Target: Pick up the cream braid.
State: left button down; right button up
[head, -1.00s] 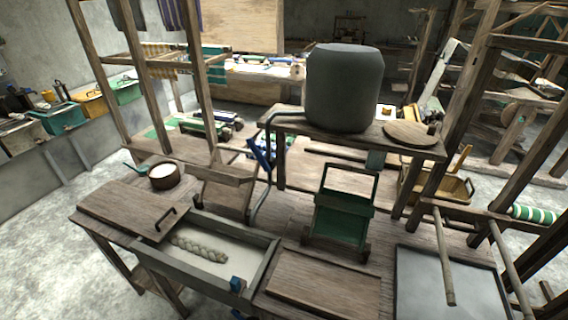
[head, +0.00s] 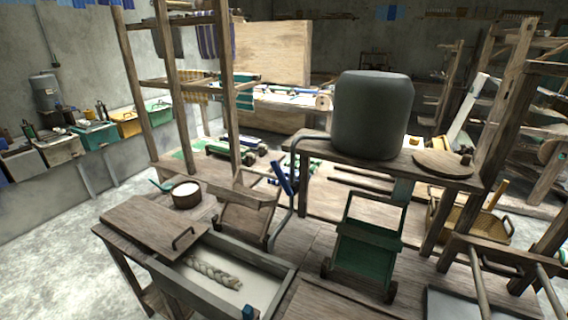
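The cream braid (head: 213,272) lies in the open grey-sided tray (head: 270,262) of a low wooden table, on its pale bottom. A wooden lid (head: 140,226) with a dark handle sits over the tray's left end, just beside the braid's upper end. Neither of my grippers shows in the head view, so nothing is seen touching the braid.
A bowl of white stuff (head: 186,196) stands behind the lid. A green wooden stand (head: 365,252) is right of the tray. A large dark grey cylinder (head: 372,115) rests on a raised wooden bench (head: 320,158). Loom posts rise at left and right.

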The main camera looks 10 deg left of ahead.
aim_at(211, 272)
jog(key=j+u, duration=0.45)
jog(key=j, duration=1.2)
